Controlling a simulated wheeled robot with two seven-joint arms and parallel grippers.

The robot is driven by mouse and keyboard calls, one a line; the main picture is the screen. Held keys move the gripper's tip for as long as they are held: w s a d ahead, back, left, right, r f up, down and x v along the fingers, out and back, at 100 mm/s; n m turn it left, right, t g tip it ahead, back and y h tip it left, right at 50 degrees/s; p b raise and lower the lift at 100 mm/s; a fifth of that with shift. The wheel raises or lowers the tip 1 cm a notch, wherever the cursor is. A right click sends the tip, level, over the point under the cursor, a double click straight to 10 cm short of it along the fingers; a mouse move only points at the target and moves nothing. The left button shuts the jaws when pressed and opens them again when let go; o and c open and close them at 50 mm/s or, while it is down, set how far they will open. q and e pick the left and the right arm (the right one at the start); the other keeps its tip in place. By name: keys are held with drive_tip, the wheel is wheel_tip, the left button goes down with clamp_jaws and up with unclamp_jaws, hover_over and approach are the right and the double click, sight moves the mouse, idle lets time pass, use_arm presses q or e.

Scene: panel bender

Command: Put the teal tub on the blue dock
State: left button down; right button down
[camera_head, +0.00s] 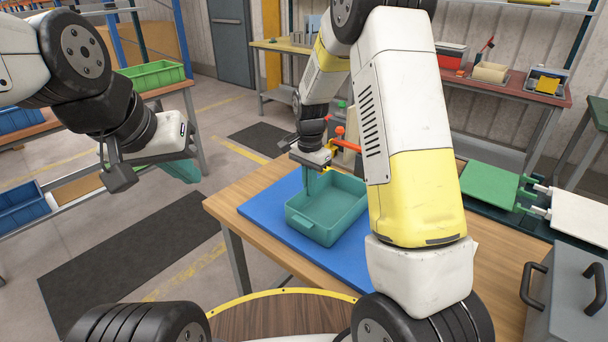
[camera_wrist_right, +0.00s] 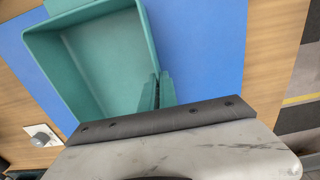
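The teal tub (camera_head: 328,228) is open-topped, empty and upright. It appears to rest on the blue dock (camera_head: 262,212), a flat blue mat on the wooden table; a small gap below it could not be told. My right gripper (camera_head: 312,180) points down at the tub's far-left rim. In the right wrist view, its teal fingers (camera_wrist_right: 159,92) are close together on either side of the tub's wall, with the tub (camera_wrist_right: 105,60) over the blue dock (camera_wrist_right: 203,50). My left gripper (camera_head: 181,171) hangs off to the left, away from the table; its finger gap is not clear.
Orange-red and yellow fixtures (camera_head: 338,133) stand behind the tub. A green plate (camera_head: 489,186) and a grey box with black handles (camera_head: 568,300) are to the right. A green bin (camera_head: 152,76) sits on a rack at left. Floor between rack and table is clear.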

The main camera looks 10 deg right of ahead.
drive_tip(key=shift+f, duration=0.2)
drive_tip(key=c, duration=1.6)
unclamp_jaws()
drive_tip(key=shift+c, duration=0.2)
wheel_tip(320, 180, up, 12)
drive_tip(key=s+d+r+n+t+y, duration=0.2)
drive_tip(key=s+d+r+n+t, duration=0.15)
drive_tip(key=s+r, duration=0.7)
drive_tip(key=s+d+n+t, duration=0.1)
drive_tip(key=s+n, duration=0.2)
drive_tip(key=s, duration=0.4)
drive_tip(key=s+d+r+n+t, duration=0.1)
drive_tip(key=s+n, duration=0.2)
drive_tip(key=s, duration=0.4)
drive_tip(key=shift+s+t, duration=0.25)
drive_tip(key=shift+t, duration=0.1)
